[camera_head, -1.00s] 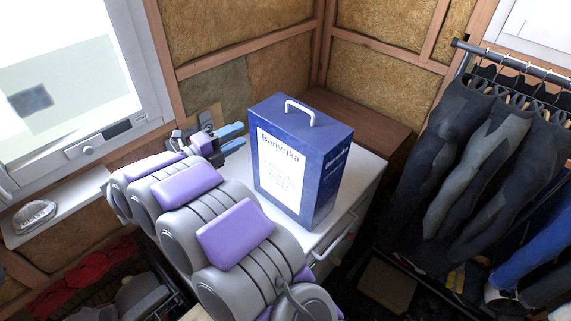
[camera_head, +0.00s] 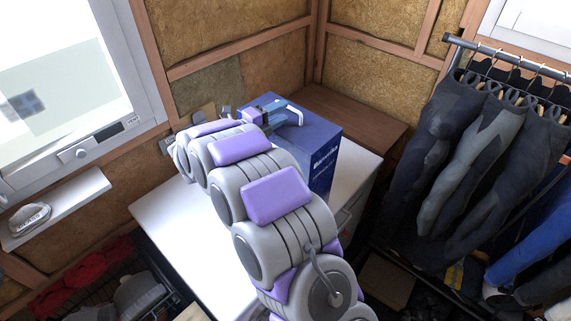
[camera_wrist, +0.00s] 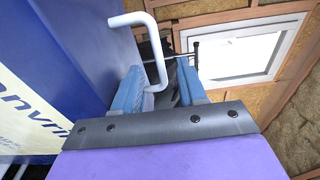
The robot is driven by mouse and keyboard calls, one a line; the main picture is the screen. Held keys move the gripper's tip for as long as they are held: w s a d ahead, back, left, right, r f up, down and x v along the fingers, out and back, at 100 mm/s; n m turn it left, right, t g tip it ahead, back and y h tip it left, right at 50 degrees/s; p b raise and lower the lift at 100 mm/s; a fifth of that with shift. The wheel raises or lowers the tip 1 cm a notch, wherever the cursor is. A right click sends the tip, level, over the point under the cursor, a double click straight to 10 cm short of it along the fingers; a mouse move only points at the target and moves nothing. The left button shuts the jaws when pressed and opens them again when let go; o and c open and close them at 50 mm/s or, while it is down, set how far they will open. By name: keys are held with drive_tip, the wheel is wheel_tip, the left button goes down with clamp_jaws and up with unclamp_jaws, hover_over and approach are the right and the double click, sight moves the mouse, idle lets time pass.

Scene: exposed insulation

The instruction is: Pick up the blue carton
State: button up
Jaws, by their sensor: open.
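The blue carton (camera_head: 325,155) stands upright on the white cabinet, its front largely hidden behind my arm. A white handle (camera_head: 296,112) rises from its top. In the wrist view the carton (camera_wrist: 60,60) fills the left side, with part of its yellow-white label showing. My gripper (camera_head: 281,114) is at the carton's top, beside the handle. Its blue fingers are open in the wrist view (camera_wrist: 162,82), and the white handle (camera_wrist: 158,50) shows between them, close to the left finger. I cannot tell whether they touch.
The white cabinet top (camera_head: 170,215) is clear at left. A brown wooden surface (camera_head: 350,115) lies behind the carton. Wetsuits (camera_head: 470,150) hang on a rack at right. A window (camera_head: 65,80) and a sill (camera_head: 60,210) are at left.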

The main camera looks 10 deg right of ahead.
sight(290, 121)
drive_tip(key=x, duration=0.4)
drive_tip(key=shift+s+d+f, duration=0.1)
drive_tip(key=shift+s, duration=0.25)
drive_tip(key=shift+w, duration=0.15)
drive_tip(key=a, duration=0.4)
drive_tip(key=shift+a, duration=0.55)
drive_tip(key=shift+c, duration=0.8)
drive_tip(key=d, duration=0.5)
clamp_jaws()
drive_tip(key=a, duration=0.3)
drive_tip(key=shift+s+a, duration=0.15)
drive_tip(key=shift+s, duration=0.1)
drive_tip(key=shift+a+f, duration=0.1)
drive_tip(key=shift+a, duration=0.05)
drive_tip(key=shift+w+d+f, duration=0.15)
drive_tip(key=shift+w+d, duration=0.1)
drive_tip(key=shift+d, duration=0.6)
drive_tip(key=shift+s+a, duration=0.1)
